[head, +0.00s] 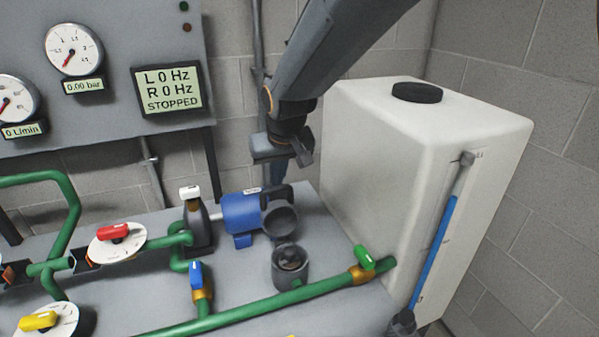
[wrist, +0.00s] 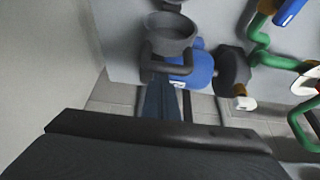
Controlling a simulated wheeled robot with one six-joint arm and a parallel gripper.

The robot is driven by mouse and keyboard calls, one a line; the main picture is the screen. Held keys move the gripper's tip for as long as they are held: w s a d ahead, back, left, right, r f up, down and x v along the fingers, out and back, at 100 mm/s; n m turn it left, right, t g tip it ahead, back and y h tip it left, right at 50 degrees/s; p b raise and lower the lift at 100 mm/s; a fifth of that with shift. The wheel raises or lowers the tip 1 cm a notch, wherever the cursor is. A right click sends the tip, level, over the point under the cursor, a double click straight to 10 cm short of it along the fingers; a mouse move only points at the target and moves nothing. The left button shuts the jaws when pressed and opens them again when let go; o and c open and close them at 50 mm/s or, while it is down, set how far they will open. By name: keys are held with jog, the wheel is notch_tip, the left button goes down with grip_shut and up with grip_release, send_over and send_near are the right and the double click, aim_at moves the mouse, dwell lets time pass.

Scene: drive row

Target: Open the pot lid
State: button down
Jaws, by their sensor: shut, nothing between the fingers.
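The pot (head: 291,271) is a small grey cylinder on the bench, to the right of the blue pump. Its mouth is uncovered and a dark insert shows inside. The grey lid (head: 279,222) stands tipped up behind the pot, its hollow underside facing the head camera. Its dark handle loop is at the back. The lid also shows in the wrist view (wrist: 170,38), with the handle nearest my gripper. My gripper (head: 281,176) is shut and empty, above and behind the lid. Whether its fingertips touch the handle I cannot tell.
A blue pump (head: 241,212) stands close left of the lid. A large white tank (head: 375,150) stands to the right. A green pipe (head: 300,293) with a green-handled valve (head: 363,258) runs in front of the pot. The gauge panel (head: 100,120) is at the upper left.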

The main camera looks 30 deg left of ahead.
jog(key=shift+s+d+r, duration=0.25)
jog(key=shift+s+d, duration=0.45)
jog(key=shift+s, duration=0.05)
jog(key=shift+s+d+p, duration=0.15)
jog(key=shift+s+p, duration=0.1)
jog(key=shift+p, duration=0.05)
jog(key=shift+w, duration=0.15)
jog(key=w+a+r+v, duration=0.1)
jog(key=v, duration=0.8)
jog(key=shift+a+b, duration=0.2)
jog(key=shift+b, duration=0.2)
